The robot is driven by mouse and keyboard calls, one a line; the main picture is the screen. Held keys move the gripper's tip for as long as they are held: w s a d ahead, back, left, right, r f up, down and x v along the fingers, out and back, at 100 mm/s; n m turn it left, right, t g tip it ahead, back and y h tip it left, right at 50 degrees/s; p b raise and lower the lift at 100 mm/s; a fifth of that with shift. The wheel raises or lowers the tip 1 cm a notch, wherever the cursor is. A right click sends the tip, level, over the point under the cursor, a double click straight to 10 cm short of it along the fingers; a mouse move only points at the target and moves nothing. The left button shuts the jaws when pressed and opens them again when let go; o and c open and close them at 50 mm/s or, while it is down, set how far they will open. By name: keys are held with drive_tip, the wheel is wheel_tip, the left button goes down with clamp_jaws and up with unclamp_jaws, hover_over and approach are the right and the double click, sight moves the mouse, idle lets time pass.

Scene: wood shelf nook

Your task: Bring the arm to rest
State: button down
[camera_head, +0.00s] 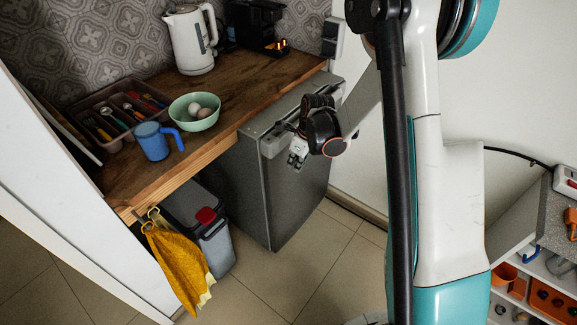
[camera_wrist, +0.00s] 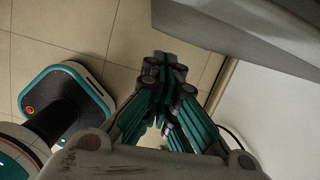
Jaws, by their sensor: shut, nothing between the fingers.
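My gripper (camera_head: 297,156) is at the front of the small grey fridge (camera_head: 240,185) in the head view, near its top edge. In the wrist view my gripper (camera_wrist: 163,68) has its fingers together with nothing between them. The fridge's grey edge (camera_wrist: 235,25) shows at the top right of the wrist view, beside the fingertips. Whether the gripper touches the fridge cannot be told. My arm runs down the right of the head view, with its upper part cut off by the frame.
The wooden counter (camera_head: 245,88) carries a kettle (camera_head: 189,40), a green bowl (camera_head: 194,110), a blue mug (camera_head: 152,141) and a cutlery tray (camera_head: 105,127). A bin (camera_head: 212,245) and hanging yellow cloth (camera_head: 178,265) are below. Shelves (camera_head: 553,275) stand right. Tiled floor (camera_head: 310,265) is open in front.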

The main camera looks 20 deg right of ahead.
drive_tip(key=s+r+n+t+p, duration=0.1)
drive_tip(key=s+r+n, duration=0.3)
drive_tip(key=r, duration=0.3)
drive_tip(key=s+r+n+h, duration=0.1)
drive_tip(key=s+r+n, duration=0.25)
drive_tip(key=r, duration=0.45)
drive_tip(key=s+r+n+t+p, duration=0.1)
drive_tip(key=s+r+n, duration=0.25)
drive_tip(key=r, duration=0.35)
drive_tip(key=s+a+r+n+t+h, duration=0.1)
drive_tip(key=s+r+n+t, duration=0.2)
drive_tip(key=s+n, duration=1.2)
wheel_tip(320, 180, up, 3)
drive_tip(key=shift+r+n, duration=0.1)
drive_tip(key=shift+n, duration=0.7)
